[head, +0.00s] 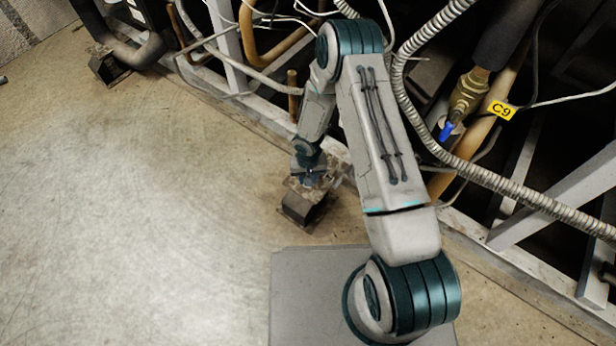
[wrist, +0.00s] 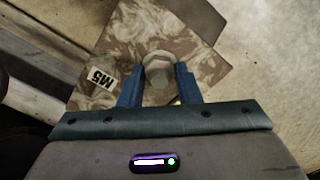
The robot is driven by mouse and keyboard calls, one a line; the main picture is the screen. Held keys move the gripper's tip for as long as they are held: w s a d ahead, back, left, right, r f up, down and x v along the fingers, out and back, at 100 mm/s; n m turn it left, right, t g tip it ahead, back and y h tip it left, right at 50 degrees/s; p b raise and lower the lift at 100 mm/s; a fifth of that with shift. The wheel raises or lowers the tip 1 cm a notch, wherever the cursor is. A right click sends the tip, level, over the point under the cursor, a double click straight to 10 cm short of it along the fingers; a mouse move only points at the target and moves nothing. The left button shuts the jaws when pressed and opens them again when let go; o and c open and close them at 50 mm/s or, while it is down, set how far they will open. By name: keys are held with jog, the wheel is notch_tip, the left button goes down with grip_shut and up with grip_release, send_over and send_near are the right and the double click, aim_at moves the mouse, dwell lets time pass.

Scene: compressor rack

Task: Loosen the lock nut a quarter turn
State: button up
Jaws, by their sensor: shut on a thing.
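The lock nut (wrist: 158,62) is a pale round-looking metal piece on top of a mottled brown mount (wrist: 205,50) in the wrist view. My gripper (wrist: 158,75) has its two blue fingers on either side of the nut, shut on it. The mount bears a white label reading M5 (wrist: 100,77). In the head view, my gripper (head: 309,178) points down onto the top of the mount (head: 307,207), a small block on the floor beside the rack's frame. The nut is hidden there by my gripper.
The rack frame (head: 460,228) with pipes and hoses runs along the right and back. A ribbed conduit (head: 480,182) hangs close to my arm. A yellow C9 tag (head: 501,110) is near a blue-handled valve (head: 446,131). Another mount (head: 109,66) stands far left. Floor on the left is clear.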

jog(key=n, duration=0.6)
jog(key=shift+p, duration=0.3)
jog(key=n+p, duration=0.1)
jog(key=n, duration=0.6)
jog(key=shift+n, duration=0.3)
jog(key=o, duration=1)
jog(key=shift+c, duration=0.2)
jog(key=shift+r, duration=0.1)
notch_tip(320, 180, up, 14)
jog(key=p, duration=0.5)
jog(key=shift+f, duration=0.2)
jog(key=shift+s+a, duration=0.1)
